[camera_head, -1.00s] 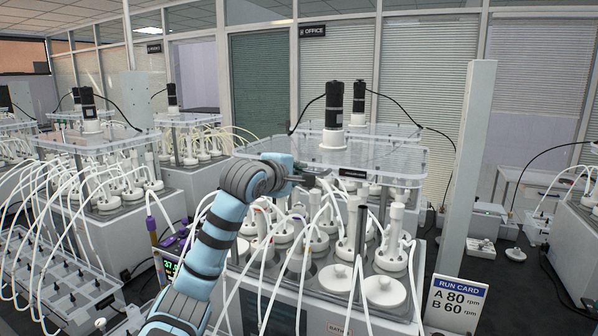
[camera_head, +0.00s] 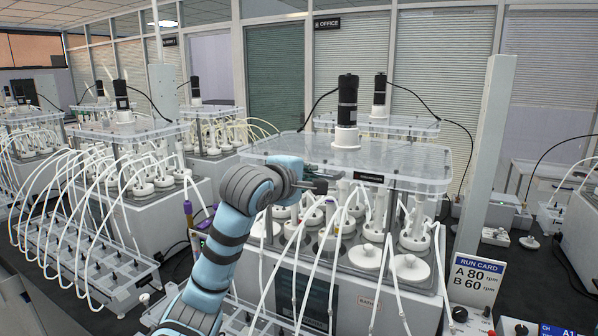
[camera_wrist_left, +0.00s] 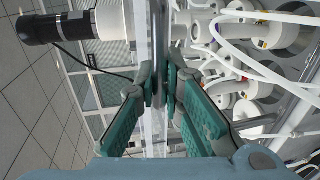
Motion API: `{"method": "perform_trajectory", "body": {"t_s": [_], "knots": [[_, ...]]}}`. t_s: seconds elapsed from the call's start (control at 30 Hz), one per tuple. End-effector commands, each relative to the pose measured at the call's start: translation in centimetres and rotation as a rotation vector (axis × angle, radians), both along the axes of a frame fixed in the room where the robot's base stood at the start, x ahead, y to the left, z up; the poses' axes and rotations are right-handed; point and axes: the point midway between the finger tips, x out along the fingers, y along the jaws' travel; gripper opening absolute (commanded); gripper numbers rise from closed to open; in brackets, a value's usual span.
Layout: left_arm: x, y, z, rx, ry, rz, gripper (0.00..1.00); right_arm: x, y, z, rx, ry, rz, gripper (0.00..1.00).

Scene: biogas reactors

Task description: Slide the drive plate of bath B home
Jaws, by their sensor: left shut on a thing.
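The drive plate (camera_head: 300,160) is a clear sheet above the bath with the label that seems to read BATH B (camera_head: 368,302). A black motor (camera_head: 347,95) on a white collar stands upright on it. My left gripper (camera_head: 322,181) is at the plate's front edge, left of a dark label (camera_head: 371,178). The motor (camera_wrist_left: 48,28) shows there at upper left. The fingertips are partly hidden in the head view. My right gripper is out of view.
White-capped reactors (camera_head: 365,258) and looping white tubes stand close under the plate. A white post (camera_head: 485,150) rises at the right, with a run card (camera_head: 476,280) in front. Other baths (camera_head: 125,150) stand at the left. Dark bench (camera_head: 525,265) is partly clear at right.

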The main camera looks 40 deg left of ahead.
Motion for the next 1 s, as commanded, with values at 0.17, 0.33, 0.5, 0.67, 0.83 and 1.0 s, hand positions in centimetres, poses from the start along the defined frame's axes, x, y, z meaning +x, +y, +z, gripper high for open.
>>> {"method": "perform_trajectory", "body": {"t_s": [0.17, 0.33, 0.5, 0.67, 0.83, 1.0], "knots": [[0.1, -0.2, -0.3, -0.002, 0.009, -0.006, 0.0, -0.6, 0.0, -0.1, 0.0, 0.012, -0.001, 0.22], [0.0, -0.1, -0.4, -0.003, 0.011, -0.004, 0.23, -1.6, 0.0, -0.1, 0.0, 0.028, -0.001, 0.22], [0.0, -0.1, -0.3, -0.003, 0.009, -0.004, 0.29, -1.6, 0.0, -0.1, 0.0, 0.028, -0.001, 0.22], [0.0, -0.1, -0.3, -0.002, 0.007, -0.003, 0.29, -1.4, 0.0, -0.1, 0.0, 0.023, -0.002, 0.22], [-2.0, -0.4, 0.3, 0.003, 0.004, -0.002, 0.29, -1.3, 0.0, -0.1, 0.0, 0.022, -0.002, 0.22], [-6.6, -1.4, 1.4, 0.007, 0.003, 0.0, 0.29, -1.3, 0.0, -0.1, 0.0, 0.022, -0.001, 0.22]]}}
